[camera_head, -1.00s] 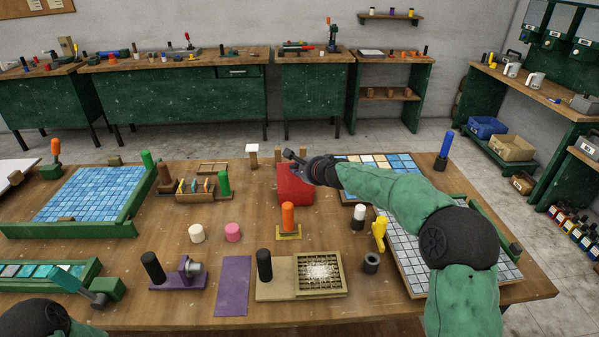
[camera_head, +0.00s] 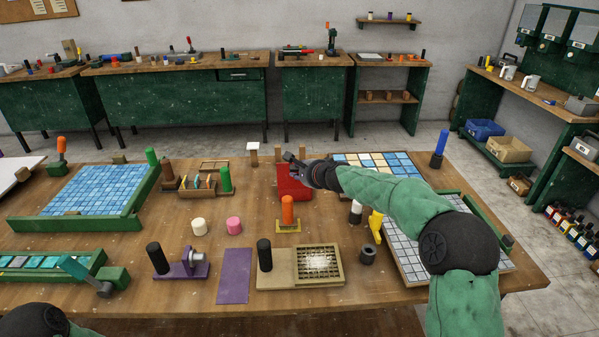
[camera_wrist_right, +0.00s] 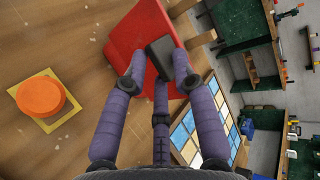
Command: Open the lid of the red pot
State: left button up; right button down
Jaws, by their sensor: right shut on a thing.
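The red pot (camera_head: 293,190) shows as a boxy red thing near the middle of the table in the head view, its top partly hidden by my right gripper. In the right wrist view its flat red top (camera_wrist_right: 140,30) has a dark block-like handle (camera_wrist_right: 160,48). My right gripper (camera_head: 297,160) is over the pot, its fingers closed around this dark handle; the fingers (camera_wrist_right: 157,72) show in the wrist view. I cannot tell whether the lid is raised from the pot. My left gripper is out of view; only part of my left arm shows at the bottom left.
An orange cylinder on a yellow base (camera_head: 288,212) stands just in front of the pot. A wooden rack (camera_head: 195,190) is left of it. Tiled boards (camera_head: 375,163) lie behind and under my right forearm. Bare table lies between the rack and the pot.

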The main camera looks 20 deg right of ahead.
jog(key=shift+s+a+f, duration=0.15)
jog(key=shift+a+f, duration=0.05)
jog(key=shift+f, duration=0.85)
jog(key=c, duration=1.4)
grip_release()
jog(key=v, duration=0.4)
jog(key=r+v, duration=0.1)
jog(key=v, duration=0.7)
jog(key=shift+d+r, duration=0.2)
jog(key=shift+r, duration=0.05)
